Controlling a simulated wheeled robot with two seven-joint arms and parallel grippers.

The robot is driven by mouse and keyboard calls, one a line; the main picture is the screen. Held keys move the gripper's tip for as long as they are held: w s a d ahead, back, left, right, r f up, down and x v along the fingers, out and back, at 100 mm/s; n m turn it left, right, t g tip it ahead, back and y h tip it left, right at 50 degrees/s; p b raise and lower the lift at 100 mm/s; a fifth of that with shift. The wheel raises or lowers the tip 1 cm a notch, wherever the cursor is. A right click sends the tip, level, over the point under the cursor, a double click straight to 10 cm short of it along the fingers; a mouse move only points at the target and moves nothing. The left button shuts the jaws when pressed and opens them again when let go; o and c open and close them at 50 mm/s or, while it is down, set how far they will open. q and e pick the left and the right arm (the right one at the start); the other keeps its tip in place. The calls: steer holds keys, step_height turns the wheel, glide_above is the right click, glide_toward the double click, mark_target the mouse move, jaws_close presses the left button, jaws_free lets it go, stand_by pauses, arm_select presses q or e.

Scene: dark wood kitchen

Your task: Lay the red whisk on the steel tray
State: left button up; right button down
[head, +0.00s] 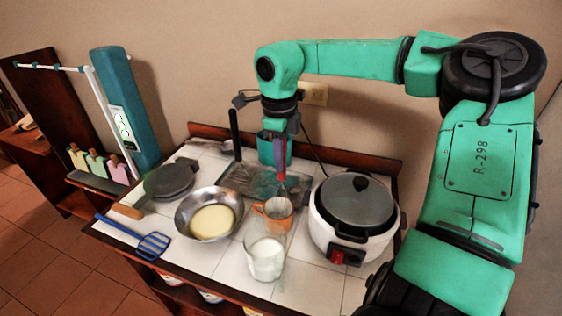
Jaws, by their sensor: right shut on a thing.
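My right gripper (279,152) reaches down over the back of the counter and is shut on the red whisk (282,168). The whisk hangs upright, its red-and-purple handle below the jaws and its wire end low. The wire end appears close to the orange mug (272,212); I cannot tell whether it is above, behind or inside it. The steel tray (240,180) lies flat on the tiles behind the mug, partly hidden by the gripper and whisk. My left gripper is not in view.
A frying pan (181,221) with yellow contents and a glass of milk (266,262) stand in front. A rice cooker (356,215) is close on the right. A dark round press (168,181) and blue spatula (151,245) lie left. A black upright handle (235,132) rises behind the tray.

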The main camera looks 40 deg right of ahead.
steer(key=shift+f, duration=1)
steer(key=c, duration=0.9)
jaws_free()
steer(key=shift+r, duration=0.1)
